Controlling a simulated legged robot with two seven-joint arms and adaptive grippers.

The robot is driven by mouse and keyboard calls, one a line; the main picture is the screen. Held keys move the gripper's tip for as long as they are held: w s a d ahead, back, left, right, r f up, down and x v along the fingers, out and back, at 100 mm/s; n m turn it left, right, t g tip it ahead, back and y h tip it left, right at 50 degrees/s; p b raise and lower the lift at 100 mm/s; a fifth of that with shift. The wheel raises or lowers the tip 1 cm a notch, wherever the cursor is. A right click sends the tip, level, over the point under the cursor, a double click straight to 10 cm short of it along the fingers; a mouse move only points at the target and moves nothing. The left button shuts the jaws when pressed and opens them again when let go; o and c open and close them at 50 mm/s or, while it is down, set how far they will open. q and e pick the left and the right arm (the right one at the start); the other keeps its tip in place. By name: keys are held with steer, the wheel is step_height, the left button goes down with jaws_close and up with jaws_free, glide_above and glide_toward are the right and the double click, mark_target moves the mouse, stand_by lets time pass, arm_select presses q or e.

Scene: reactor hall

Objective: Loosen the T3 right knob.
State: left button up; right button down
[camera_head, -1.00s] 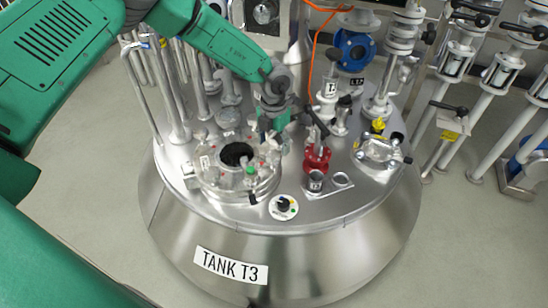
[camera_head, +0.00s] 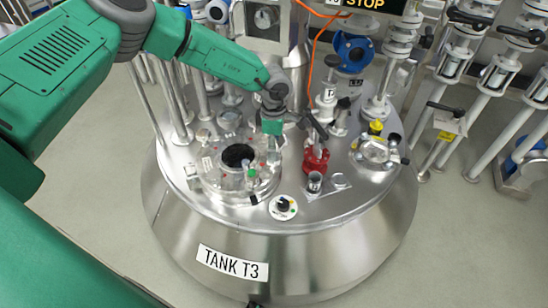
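Tank T3 (camera_head: 340,255) is a steel vessel with a "TANK T3" label on its front. On its top left is a round glass-like hatch (camera_head: 222,182) with a dark centre and small fittings around its rim. A small green-topped fitting (camera_head: 252,172) and a black one stand on its near right side. I cannot tell which fitting is the T3 right knob. My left gripper (camera_head: 272,128) points down at the hatch's far right edge; its fingertips are too small and covered to tell open or shut, or whether they touch anything. My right gripper is not in view.
A clamped port (camera_head: 375,152) and yellow fitting are farther right. Pipes crowd the tank's back and right. An orange cable (camera_head: 312,70) hangs behind.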

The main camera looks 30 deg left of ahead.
arm_select(q)
steer(key=m, duration=0.3)
step_height(320, 180, down, 6)
steer(key=b, duration=0.3)
